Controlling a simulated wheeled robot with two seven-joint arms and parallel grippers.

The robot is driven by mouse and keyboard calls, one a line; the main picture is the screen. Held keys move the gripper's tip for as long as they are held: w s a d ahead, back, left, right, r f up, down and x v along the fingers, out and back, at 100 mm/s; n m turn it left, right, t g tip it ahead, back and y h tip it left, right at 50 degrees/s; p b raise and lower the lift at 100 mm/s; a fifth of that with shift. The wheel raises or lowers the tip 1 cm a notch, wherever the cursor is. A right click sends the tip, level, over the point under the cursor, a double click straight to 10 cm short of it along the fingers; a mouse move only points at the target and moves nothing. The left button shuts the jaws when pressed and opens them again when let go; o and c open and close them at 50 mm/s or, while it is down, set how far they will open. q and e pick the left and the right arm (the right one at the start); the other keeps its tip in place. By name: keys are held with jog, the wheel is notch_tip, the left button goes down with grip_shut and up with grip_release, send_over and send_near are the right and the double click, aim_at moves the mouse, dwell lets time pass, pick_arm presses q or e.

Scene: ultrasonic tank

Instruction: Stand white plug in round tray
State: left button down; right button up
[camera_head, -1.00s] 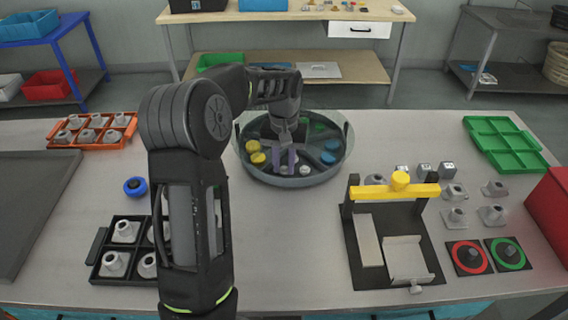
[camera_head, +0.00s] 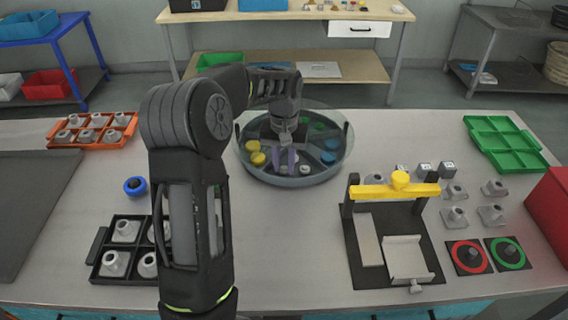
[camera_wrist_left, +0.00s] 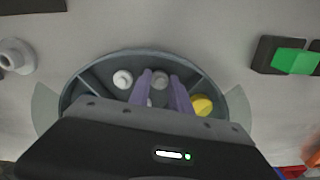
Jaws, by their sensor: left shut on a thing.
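The round tray (camera_head: 328,177) stands in the middle of the table, divided into compartments. My left gripper (camera_head: 289,167) reaches down into its near part. In the left wrist view its purple fingers (camera_wrist_left: 160,84) are shut on a white plug, which is largely hidden between them. I cannot tell whether that plug touches the tray floor. Another white plug (camera_head: 305,169) stands in the tray just right of the fingers; it also shows in the left wrist view (camera_wrist_left: 122,80). Yellow plugs (camera_head: 257,158) lie at the tray's left, blue plugs (camera_head: 328,157) at its right. My right gripper is out of view.
A yellow-barred fixture (camera_head: 400,188) stands right of the tray, with grey parts (camera_head: 455,215) beyond it. A black tray (camera_head: 103,262) of grey parts is front left, near a blue knob (camera_head: 134,186). A green tray (camera_head: 508,144) lies at right. Table between is clear.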

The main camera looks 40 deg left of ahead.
aim_at(284, 168)
pick_arm(q)
jog(key=c, duration=1.1)
grip_release()
jog(key=shift+r+b, duration=0.55)
jog(key=shift+r, duration=3.4)
jog(key=shift+f, duration=0.1)
